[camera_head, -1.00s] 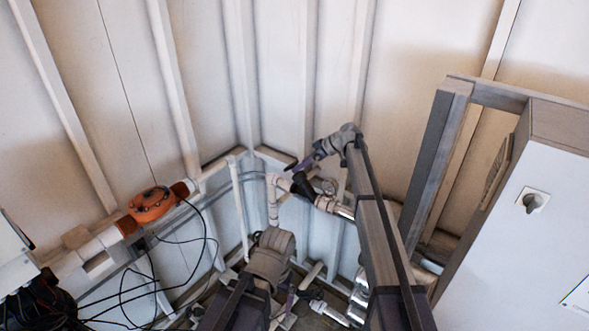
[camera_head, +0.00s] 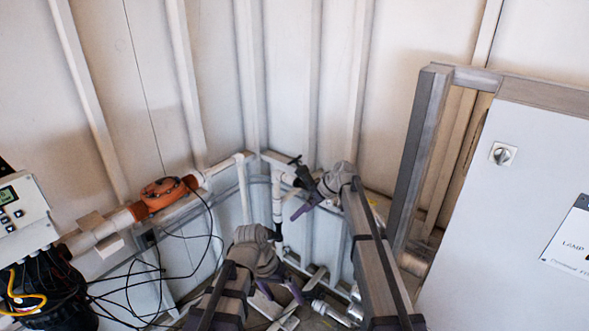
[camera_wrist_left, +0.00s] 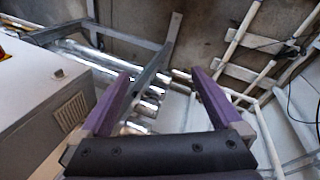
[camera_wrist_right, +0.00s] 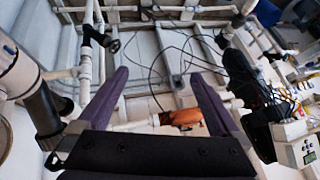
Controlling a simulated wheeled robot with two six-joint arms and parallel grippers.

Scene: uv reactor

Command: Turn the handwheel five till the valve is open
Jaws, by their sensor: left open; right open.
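No handwheel marked five can be made out. A black valve fitting with a small handle (camera_head: 300,174) sits on the white pipe in the corner in the head view; a black handle (camera_wrist_right: 100,40) shows at upper left in the right wrist view, but I cannot tell whether it is the same one. My right gripper (camera_head: 304,208) is open beside and just below the fitting, apparently empty. My left gripper (camera_head: 278,290) is open lower down; the left wrist view shows nothing between its fingers (camera_wrist_left: 158,78). My forearms hide part of the lower pipes.
An orange device (camera_head: 160,194) sits in the pipe along the left wall. A control box (camera_head: 22,212) with loose cables is at far left. A grey frame (camera_head: 418,150) and large cabinet (camera_head: 500,220) stand right. Pipes crowd the floor below.

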